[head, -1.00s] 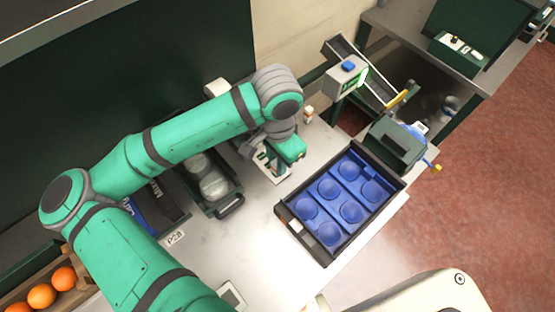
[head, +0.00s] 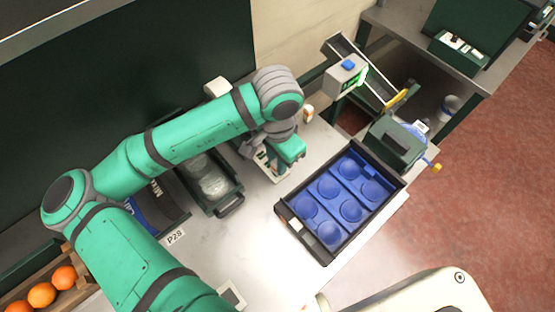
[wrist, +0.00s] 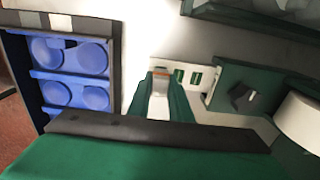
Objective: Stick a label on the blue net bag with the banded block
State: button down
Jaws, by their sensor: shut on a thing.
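My gripper (wrist: 160,97) is shut on the banded block (wrist: 160,82), a pale block with an orange band at its top end. The block points at a white panel with green labels (wrist: 187,76), but I cannot tell whether it touches. In the head view my gripper (head: 289,155) is above the bench, beside the label holder (head: 268,161), and its fingertips are mostly hidden. A blue bundle (head: 418,130), apparently the blue net bag, shows behind the dark green box at right. It is partly hidden, with a white patch on it.
A black-rimmed tray (head: 327,258) with blue round cups lies right of my gripper. A dark bin (head: 230,207) with clear contents stands left. A display unit (head: 346,75) and sloping chute (head: 372,78) stand behind. Oranges (head: 42,295) sit at lower left. The front bench is mostly clear.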

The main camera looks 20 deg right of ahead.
jog(key=shift+f, duration=0.4)
dwell(1.0)
jog(key=shift+r, duration=3.55)
jog(key=shift+w, duration=0.1)
